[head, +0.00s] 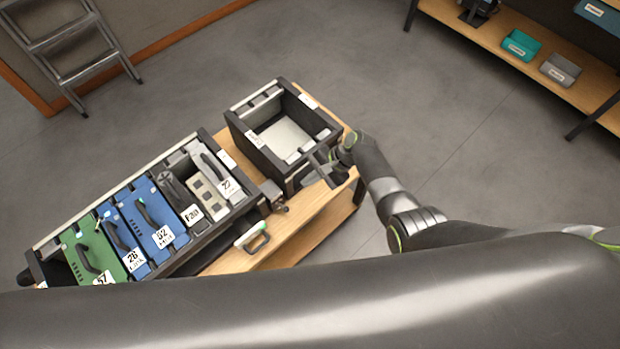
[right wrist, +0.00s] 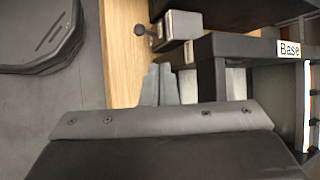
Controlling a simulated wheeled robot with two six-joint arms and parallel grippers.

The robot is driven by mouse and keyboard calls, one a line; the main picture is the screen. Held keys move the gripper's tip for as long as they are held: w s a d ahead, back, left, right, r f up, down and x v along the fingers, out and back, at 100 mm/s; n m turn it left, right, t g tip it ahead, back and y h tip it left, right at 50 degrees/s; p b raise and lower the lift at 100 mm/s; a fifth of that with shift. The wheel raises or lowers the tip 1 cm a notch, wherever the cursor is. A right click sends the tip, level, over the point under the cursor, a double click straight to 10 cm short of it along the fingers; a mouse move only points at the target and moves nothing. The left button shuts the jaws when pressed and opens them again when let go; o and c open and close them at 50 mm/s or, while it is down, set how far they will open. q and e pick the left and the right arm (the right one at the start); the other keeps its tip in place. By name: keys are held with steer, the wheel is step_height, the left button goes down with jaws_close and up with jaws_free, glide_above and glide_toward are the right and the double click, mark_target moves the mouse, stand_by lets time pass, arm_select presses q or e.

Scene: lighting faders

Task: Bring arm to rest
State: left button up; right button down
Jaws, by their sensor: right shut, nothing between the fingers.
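My right gripper (head: 318,172) is at the front right corner of a dark open box (head: 290,168), over the wooden bench (head: 318,218). Its fingers are closed together with nothing between them. In the right wrist view the closed fingers (right wrist: 160,84) point toward the bench top, beside the box wall, whose label reads "Base". Whether the fingers touch the box I cannot tell. My right arm comes in from the right. My left gripper is not in view.
A dark rack (head: 60,232) holds green, blue and grey modules with handles. A small handled piece (head: 252,240) lies on the bench front. A shelf (head: 500,62) with teal and grey bins stands at upper right. A ladder (head: 75,50) leans at upper left. Open floor lies between.

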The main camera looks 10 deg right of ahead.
steer(key=shift+f, duration=0.1)
stand_by(0.3)
steer(key=s+d+f+n+h+b, duration=0.1)
steer(key=s+d+f+h+b, duration=0.1)
steer(key=s+d+f, duration=0.7)
steer(key=s+d+f+n+h+b, duration=0.1)
steer(key=s+d+f+h, duration=0.25)
steer(key=s+f, duration=0.55)
steer(key=s+d+f+n+h+b, duration=0.1)
steer(key=s+d+f, duration=0.3)
steer(key=s, duration=0.4)
steer(key=s+d+f+n+t+h+b, duration=0.1)
steer(key=s+d+f+n, duration=0.2)
steer(key=s, duration=0.4)
steer(key=s+d+f+n+h+b, duration=0.1)
steer(key=s+d+f+n, duration=0.2)
steer(key=s+d, duration=0.3)
steer(key=s+f, duration=0.1)
steer(key=s, duration=0.1)
steer(key=shift+s+f, duration=0.35)
steer(key=shift+f, duration=0.05)
steer(key=shift+w+a+h, duration=0.1)
steer(key=shift+h, duration=0.15)
